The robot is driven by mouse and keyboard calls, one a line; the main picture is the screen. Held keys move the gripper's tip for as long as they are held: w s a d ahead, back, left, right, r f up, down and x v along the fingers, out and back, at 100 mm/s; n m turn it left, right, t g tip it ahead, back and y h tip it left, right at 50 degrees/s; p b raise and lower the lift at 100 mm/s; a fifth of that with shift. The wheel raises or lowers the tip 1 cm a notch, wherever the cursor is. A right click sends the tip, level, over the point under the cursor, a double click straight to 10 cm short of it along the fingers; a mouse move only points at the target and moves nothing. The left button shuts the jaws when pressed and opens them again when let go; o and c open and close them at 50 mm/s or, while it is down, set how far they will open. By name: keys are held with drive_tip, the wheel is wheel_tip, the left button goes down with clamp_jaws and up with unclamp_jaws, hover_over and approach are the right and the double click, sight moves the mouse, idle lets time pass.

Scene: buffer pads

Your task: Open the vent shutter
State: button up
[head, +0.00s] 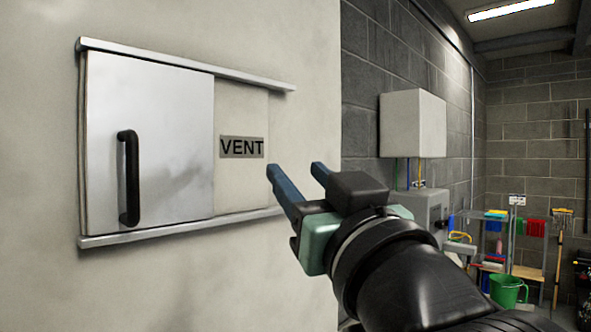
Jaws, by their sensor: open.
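The vent shutter (175,140) is a white sliding panel on the pale wall, held between an upper rail (190,65) and a lower rail (180,228). It sits at the left end of the rails. A black upright bar handle (130,178) is on its left part. To its right is a beige panel (240,108) with a grey label (242,147) reading VENT. My gripper (296,170) is right of the rails, with two blue fingers apart and nothing between them. It is clear of the handle.
A grey-white box (412,122) with cables hangs on the block wall at right, above a grey unit (420,208). A rack with coloured items (495,235) and a green bucket (507,290) stand further back. The wall around the shutter is bare.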

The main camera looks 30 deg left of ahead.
drive_tip(key=s+a+n+g+y, duration=0.2)
drive_tip(key=a+n+g, duration=0.1)
drive_tip(key=a+g, duration=0.25)
drive_tip(key=n+g, duration=0.4)
drive_tip(key=g, duration=0.4)
approach(136, 176)
drive_tip(key=shift+t, duration=0.25)
drive_tip(key=a+p, duration=0.2)
drive_tip(key=a, duration=0.1)
drive_tip(key=a+p, duration=0.2)
drive_tip(key=a, duration=0.1)
drive_tip(key=a+p, duration=0.2)
drive_tip(key=a, duration=0.1)
drive_tip(key=shift+w+a+r, duration=0.15)
drive_tip(key=shift+w+r, duration=0.05)
drive_tip(key=shift+r, duration=0.1)
drive_tip(key=shift+w+a+f+p, duration=0.1)
drive_tip(key=shift+a+f+p, duration=0.1)
drive_tip(key=shift+a+p, duration=0.35)
drive_tip(key=shift+a, duration=0.15)
clamp_jaws()
